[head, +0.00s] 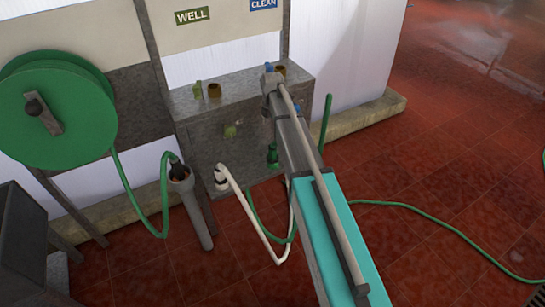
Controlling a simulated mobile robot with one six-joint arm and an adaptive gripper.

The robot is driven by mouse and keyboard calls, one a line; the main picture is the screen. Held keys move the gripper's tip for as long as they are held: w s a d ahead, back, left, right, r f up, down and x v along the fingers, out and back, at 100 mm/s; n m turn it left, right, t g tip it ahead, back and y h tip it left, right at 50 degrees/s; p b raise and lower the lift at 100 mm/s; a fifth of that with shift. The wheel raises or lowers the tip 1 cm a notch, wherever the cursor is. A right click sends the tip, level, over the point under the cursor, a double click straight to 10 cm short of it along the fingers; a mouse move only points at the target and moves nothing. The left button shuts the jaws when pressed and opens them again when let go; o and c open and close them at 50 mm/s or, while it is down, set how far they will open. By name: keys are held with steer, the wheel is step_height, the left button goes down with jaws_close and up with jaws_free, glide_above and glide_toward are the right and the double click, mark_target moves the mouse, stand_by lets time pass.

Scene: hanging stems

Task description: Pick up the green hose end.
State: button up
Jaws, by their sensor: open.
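A green hose (127,190) drops from the reel, loops low and rises to a dark end piece (178,171) seated in the mouth of an upright grey tube (195,215). Another green piece (327,110) stands upright right of the metal box, partly behind my arm. A dark green fitting (272,156) sits at the box's front. My arm reaches from the bottom right up across the box, well to the right of the grey tube. I cannot make out my gripper's fingers at its far end.
A green reel (60,110) hangs at left. The grey metal box (235,120) carries brass-coloured fittings below a WELL sign (192,15). A white hose (245,200) curves down beside it. A green hose (440,222) lies across the red tiled floor, otherwise open at right.

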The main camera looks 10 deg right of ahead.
mark_target(272, 146)
steer(key=shift+f, duration=0.1)
step_height(272, 146, down, 8)
steer(key=b, duration=0.8)
steer(key=shift+f+b, duration=0.25)
steer(key=shift+b, duration=0.05)
steer(key=shift+f, duration=0.1)
stand_by(0.4)
steer(key=shift+f+b, duration=2.5)
steer(key=shift+b, duration=0.1)
steer(key=c, duration=1.2)
steer(key=shift+r, duration=0.15)
steer(key=shift+c, duration=0.2)
